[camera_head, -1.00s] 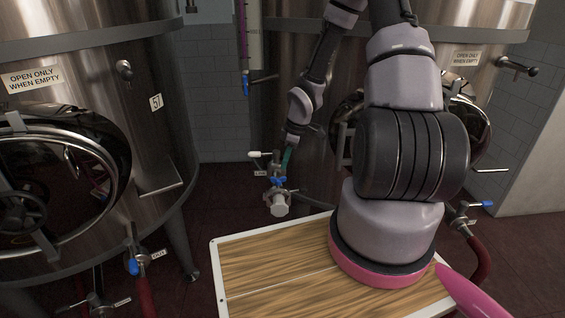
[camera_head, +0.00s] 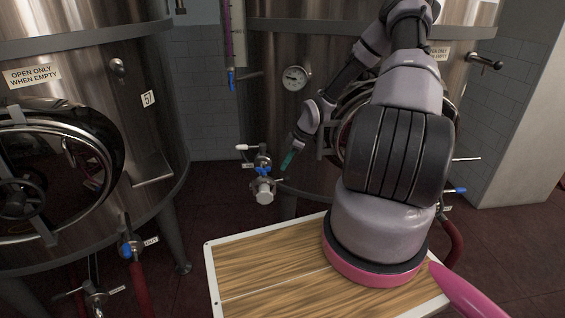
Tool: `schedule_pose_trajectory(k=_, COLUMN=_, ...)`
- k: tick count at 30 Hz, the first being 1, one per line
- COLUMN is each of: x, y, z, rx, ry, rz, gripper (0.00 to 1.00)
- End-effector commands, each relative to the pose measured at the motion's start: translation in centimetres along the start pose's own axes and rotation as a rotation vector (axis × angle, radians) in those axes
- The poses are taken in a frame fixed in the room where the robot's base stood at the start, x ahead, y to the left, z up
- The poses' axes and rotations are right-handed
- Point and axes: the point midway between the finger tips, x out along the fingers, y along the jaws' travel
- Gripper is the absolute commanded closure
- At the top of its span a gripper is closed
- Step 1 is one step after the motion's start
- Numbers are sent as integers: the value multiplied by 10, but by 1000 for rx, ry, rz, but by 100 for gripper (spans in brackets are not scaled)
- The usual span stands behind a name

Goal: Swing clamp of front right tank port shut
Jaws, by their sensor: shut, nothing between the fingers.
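A tank port (camera_head: 263,178) stands out low on the middle tank, with a blue valve handle, a white lever pointing left and a pale round end facing me. A thin rod or lever points right from it. I cannot tell whether its clamp is open or shut. My gripper (camera_head: 286,161), with green fingertips, is shut and empty just right of the port, pointing down and left. A small gap seems to show between fingertips and port.
A wood-topped tray (camera_head: 270,265) with a white rim lies in front. The left tank (camera_head: 150,110) has a round hatch and an outlet valve (camera_head: 130,246) with a red hose. A gauge (camera_head: 296,77) and sight tube (camera_head: 228,45) sit on the middle tank. Floor shows between the tanks.

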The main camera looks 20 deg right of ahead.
Motion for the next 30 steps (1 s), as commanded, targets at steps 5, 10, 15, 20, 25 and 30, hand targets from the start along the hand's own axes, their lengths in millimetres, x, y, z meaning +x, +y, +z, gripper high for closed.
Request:
schedule_pose_trajectory(k=5, x=11, y=6, z=13, rx=1, ry=1, rz=0, gripper=100)
schedule_pose_trajectory(k=10, x=18, y=8, z=22, rx=0, ry=0, rz=0, gripper=100)
schedule_pose_trajectory(k=15, x=22, y=9, z=27, rx=-1, ry=0, rz=0, gripper=100)
schedule_pose_trajectory(k=20, x=24, y=9, z=30, rx=0, ry=-2, rz=-1, gripper=100)
schedule_pose_trajectory(k=25, x=25, y=8, z=32, rx=2, ry=-4, rz=-4, gripper=100)
schedule_pose_trajectory(k=30, x=26, y=7, z=32, rx=3, ry=-5, rz=-6, gripper=100)
